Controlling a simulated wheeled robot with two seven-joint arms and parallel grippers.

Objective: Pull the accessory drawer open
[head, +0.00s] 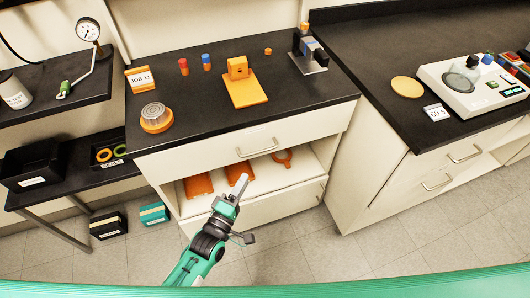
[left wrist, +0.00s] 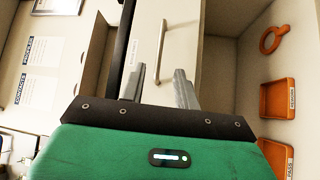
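A pale drawer front (head: 215,163) with a metal bar handle (head: 258,148) lies just below the black top of the middle cabinet; it looks closed. No label is readable on it, so I cannot confirm it is the accessory drawer. In the left wrist view, the handle (left wrist: 161,52) stands ahead of the fingers, roughly in line with the gap between them. My left gripper (head: 240,186) is in front of the cabinet, below the handle in the head view. Its fingers (left wrist: 160,88) are apart with nothing between them, and it appears clear of the handle. My right gripper is not in view.
An open shelf (head: 305,166) below the drawer holds orange trays (left wrist: 277,99) and an orange ring (left wrist: 273,40). Another drawer front (head: 275,207) is beneath. Side cabinet drawers (head: 440,165) stand right. Black bins (head: 32,165) sit left. The floor before the cabinet is clear.

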